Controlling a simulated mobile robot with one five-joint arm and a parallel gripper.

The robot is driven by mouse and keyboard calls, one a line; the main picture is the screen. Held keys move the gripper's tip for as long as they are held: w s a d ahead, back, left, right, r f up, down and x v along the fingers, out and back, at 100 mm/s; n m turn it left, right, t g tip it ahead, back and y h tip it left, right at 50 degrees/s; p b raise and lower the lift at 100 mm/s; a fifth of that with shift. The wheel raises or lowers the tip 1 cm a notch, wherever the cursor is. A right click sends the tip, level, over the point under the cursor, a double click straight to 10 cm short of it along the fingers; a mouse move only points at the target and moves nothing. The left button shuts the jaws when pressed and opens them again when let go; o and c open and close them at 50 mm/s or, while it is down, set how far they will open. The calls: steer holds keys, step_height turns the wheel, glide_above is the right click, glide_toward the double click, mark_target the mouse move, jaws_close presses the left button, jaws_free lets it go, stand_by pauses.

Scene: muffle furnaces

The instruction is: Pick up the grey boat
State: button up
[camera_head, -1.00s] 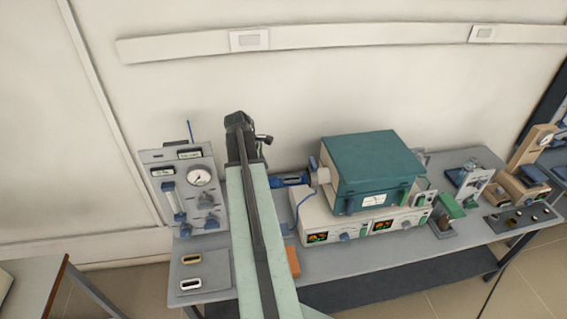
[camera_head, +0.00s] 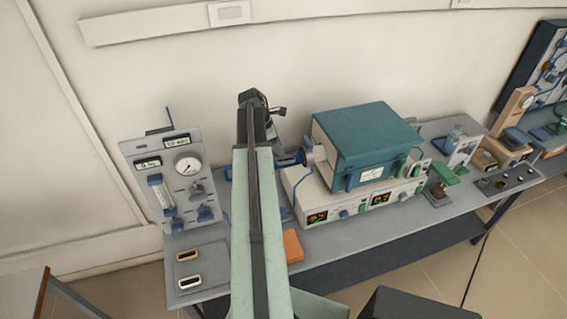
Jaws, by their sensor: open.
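Two small boats lie on a grey plate (camera_head: 219,262) at the left front of the bench. The nearer boat (camera_head: 189,282) has a pale grey-white rim and a dark hollow. The farther boat (camera_head: 187,256) has a cream rim. My gripper (camera_head: 279,111) is at the far end of my raised arm, well above and behind the boats, and touches neither. It is open; its fingers are small and partly hidden by the arm.
A grey gauge panel (camera_head: 170,190) stands behind the boats. A teal-topped furnace (camera_head: 365,130) sits on a white control unit (camera_head: 330,208) to the right. An orange block (camera_head: 292,246) lies on the bench (camera_head: 215,290) beside my arm. A stool-free floor strip shows at right.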

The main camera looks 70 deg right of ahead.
steer(key=shift+w+f, duration=0.15)
steer(key=shift+f, duration=0.3)
steer(key=b+x, duration=0.4)
steer(key=x, duration=0.1)
steer(key=shift+b, duration=0.35)
steer(key=shift+r, duration=0.2)
jaws_close()
